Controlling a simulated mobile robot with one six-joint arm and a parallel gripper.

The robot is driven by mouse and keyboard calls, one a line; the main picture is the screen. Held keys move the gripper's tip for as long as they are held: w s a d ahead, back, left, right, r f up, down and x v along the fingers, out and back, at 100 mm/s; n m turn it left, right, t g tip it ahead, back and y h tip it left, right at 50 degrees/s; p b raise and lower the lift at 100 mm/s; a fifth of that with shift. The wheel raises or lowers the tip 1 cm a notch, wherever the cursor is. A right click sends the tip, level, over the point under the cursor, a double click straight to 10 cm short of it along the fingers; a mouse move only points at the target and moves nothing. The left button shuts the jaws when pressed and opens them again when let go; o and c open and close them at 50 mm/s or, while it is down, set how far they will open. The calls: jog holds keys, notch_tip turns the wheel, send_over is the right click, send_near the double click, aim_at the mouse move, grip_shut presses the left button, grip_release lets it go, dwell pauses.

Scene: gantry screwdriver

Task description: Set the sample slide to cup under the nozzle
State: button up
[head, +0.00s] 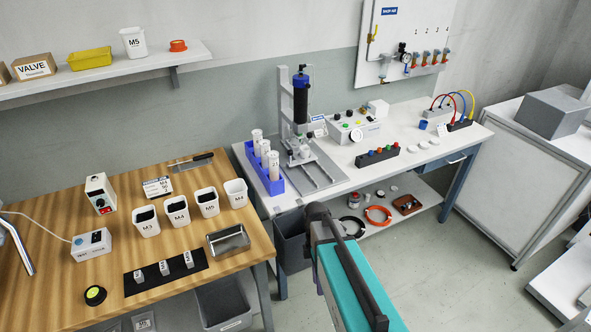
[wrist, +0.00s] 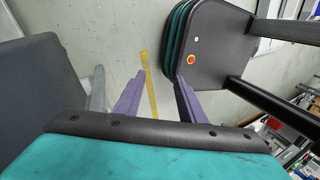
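A dispensing stand (head: 285,93) on the white bench at the back holds an upright black cylinder (head: 301,97). The nozzle area (head: 300,143) is below it, too small to make out clearly. The stand's base (head: 318,170) has pale rails running toward the front; I cannot tell the sample slide apart on it or its position.
Right of the stand are a control box (head: 353,130) and a black strip with coloured buttons (head: 377,156). A wooden table (head: 60,265) with labelled bins (head: 208,201) stands at the left. A grey bin (head: 292,243) is below the white bench. Floor in front is open.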

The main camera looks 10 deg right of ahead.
jog(key=s+f+m, duration=0.9)
jog(key=s, duration=0.2)
jog(key=s+d+f+m+g, duration=0.1)
jog(key=s+f+m, duration=0.8)
jog(key=s, duration=0.3)
jog(key=shift+d, duration=0.1)
